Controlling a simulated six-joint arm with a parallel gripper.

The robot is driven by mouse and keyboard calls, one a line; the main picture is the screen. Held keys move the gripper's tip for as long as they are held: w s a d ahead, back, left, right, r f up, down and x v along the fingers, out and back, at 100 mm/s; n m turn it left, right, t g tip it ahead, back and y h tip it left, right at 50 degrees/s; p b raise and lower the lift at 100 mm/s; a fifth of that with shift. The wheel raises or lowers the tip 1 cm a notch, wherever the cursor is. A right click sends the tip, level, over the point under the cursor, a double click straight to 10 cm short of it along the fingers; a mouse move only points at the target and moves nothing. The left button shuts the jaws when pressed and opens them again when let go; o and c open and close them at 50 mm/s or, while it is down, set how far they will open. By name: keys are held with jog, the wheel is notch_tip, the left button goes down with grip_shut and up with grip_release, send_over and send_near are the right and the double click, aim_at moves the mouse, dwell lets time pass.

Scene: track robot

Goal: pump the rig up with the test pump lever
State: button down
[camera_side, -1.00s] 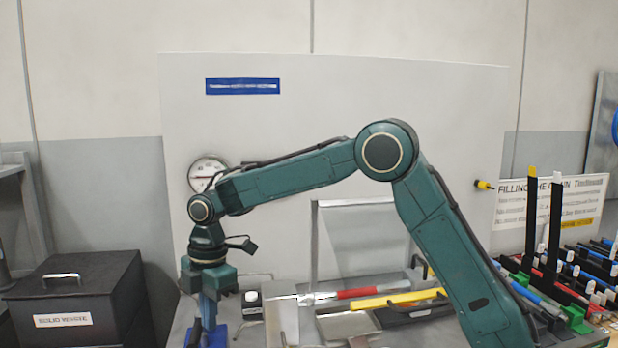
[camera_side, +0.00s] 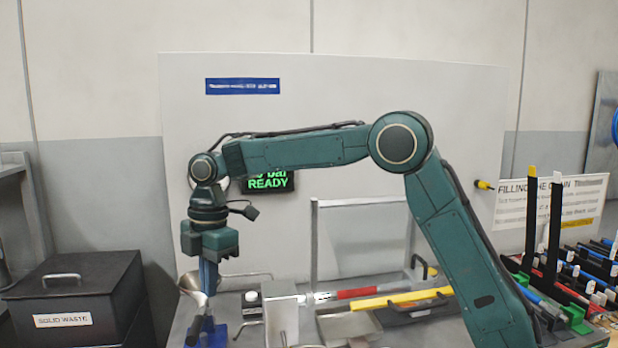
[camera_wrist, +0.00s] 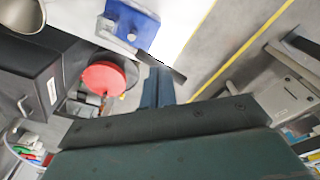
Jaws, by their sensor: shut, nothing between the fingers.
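My gripper (camera_side: 208,288) is shut with nothing in it. It points down above a blue stand (camera_side: 213,337) at the bench's front left edge. In the wrist view my gripper's fingers (camera_wrist: 155,82) are close together, near a dark flat bar (camera_wrist: 170,70); I cannot tell whether that bar is the pump lever or whether they touch. The blue stand also shows in the wrist view (camera_wrist: 132,24). A green-lettered display (camera_side: 268,182) behind my arm reads "bar READY"; its number is partly hidden. No pump lever stands out clearly in the side view.
A metal funnel (camera_side: 190,286) is close to the left of my fingers. A black solid waste box (camera_side: 75,300) stands further left. A grey block (camera_side: 283,320), a red-handled tool (camera_side: 358,293) and a yellow bar (camera_side: 400,299) crowd the bench to the right.

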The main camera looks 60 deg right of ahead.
jog(key=shift+d+r, duration=0.15)
jog(key=shift+r, duration=1.15)
jog(key=shift+d+r, duration=0.1)
jog(key=shift+r, duration=1.2)
jog(key=shift+r, duration=0.1)
jog(key=s+d+r+m+t, duration=0.15)
jog(key=s+m, duration=0.25)
jog(key=s, duration=0.4)
jog(key=s+d+r+m+t, duration=0.1)
jog(key=s+d+r+m, duration=0.15)
jog(key=s+m, duration=0.4)
jog(key=s+d+f+m+t, duration=0.1)
jog(key=s+d+f+m, duration=0.2)
jog(key=s, duration=0.5)
jog(key=s+d+f+m+t+h, duration=0.1)
jog(key=s+d+f+m+t, duration=0.1)
jog(key=s, duration=0.6)
jog(key=shift+s+d+f+m, duration=0.3)
jog(key=shift+d+f+m, duration=0.1)
jog(key=shift+f+m, duration=0.5)
